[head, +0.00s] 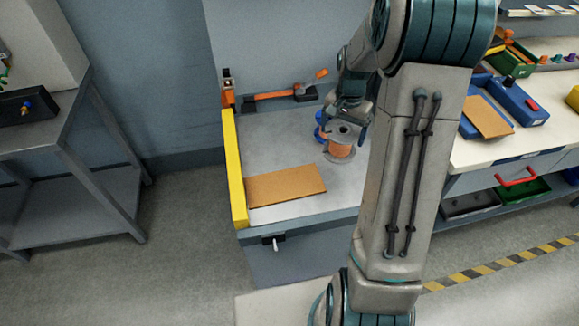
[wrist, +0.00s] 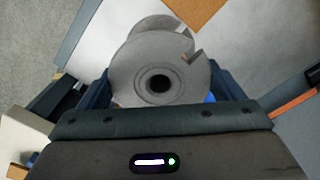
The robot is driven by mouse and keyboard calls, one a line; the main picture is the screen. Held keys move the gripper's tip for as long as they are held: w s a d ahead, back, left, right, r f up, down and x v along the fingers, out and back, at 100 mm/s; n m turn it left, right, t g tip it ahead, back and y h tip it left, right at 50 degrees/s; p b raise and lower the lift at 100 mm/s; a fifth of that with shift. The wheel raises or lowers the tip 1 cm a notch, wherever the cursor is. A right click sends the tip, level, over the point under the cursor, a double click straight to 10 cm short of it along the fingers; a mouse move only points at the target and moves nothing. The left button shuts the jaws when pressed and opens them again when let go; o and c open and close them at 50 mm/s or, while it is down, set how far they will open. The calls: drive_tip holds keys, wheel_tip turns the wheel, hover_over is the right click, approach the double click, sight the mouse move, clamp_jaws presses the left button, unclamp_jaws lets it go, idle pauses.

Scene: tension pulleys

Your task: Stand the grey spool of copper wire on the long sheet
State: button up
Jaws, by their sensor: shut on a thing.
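The grey spool (head: 341,152) with orange-copper winding is upright or nearly so in my gripper (head: 346,118), over the middle right of the cabinet top. In the wrist view its round grey flange with a dark centre hole (wrist: 158,82) lies between the two fingers of my gripper (wrist: 163,78), which are shut on it. I cannot tell whether its lower flange touches the surface. A long tan sheet (head: 285,186) lies flat at the front left of the cabinet top, apart from the spool. Its edge shows at the top of the wrist view (wrist: 196,13).
A blue thing (head: 319,130) stands close behind the spool, partly hidden. A yellow strip (head: 236,170) edges the cabinet's left side. An orange tool (head: 287,93) lies at the back. Bare grey surface (head: 275,145) lies between.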

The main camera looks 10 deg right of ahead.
drive_tip(key=shift+a+f+p, duration=0.35)
drive_tip(key=shift+a+f, duration=2.25)
drive_tip(key=shift+a, duration=0.15)
drive_tip(key=shift+a+f+p, duration=0.3)
drive_tip(key=shift+a+f, duration=2.25)
drive_tip(key=shift+a, duration=0.15)
drive_tip(key=shift+f, duration=0.15)
drive_tip(key=o, duration=1.3)
drive_tip(key=shift+s, duration=0.1)
drive_tip(key=shift+c, duration=0.2)
